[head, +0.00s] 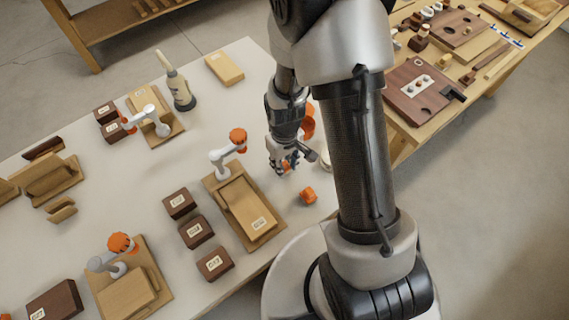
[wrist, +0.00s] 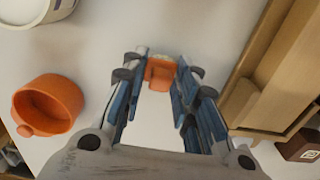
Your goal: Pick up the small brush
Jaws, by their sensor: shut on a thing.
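My gripper (head: 284,160) is low over the right part of the white table, beside the wooden stand with the white lever. In the wrist view its blue-padded fingers (wrist: 160,85) close on a small orange piece with a pale far edge, which I take as the small brush (wrist: 160,73). In the head view a bit of orange (head: 287,165) shows between the fingers. The rest of the brush is hidden or too small to make out. I cannot tell whether it touches the table.
An orange cup (wrist: 48,106) and a white round container (wrist: 36,8) stand left of my gripper in the wrist view. The wooden stand (wrist: 270,70) is close on the right. Dark labelled blocks (head: 197,231) stand farther left.

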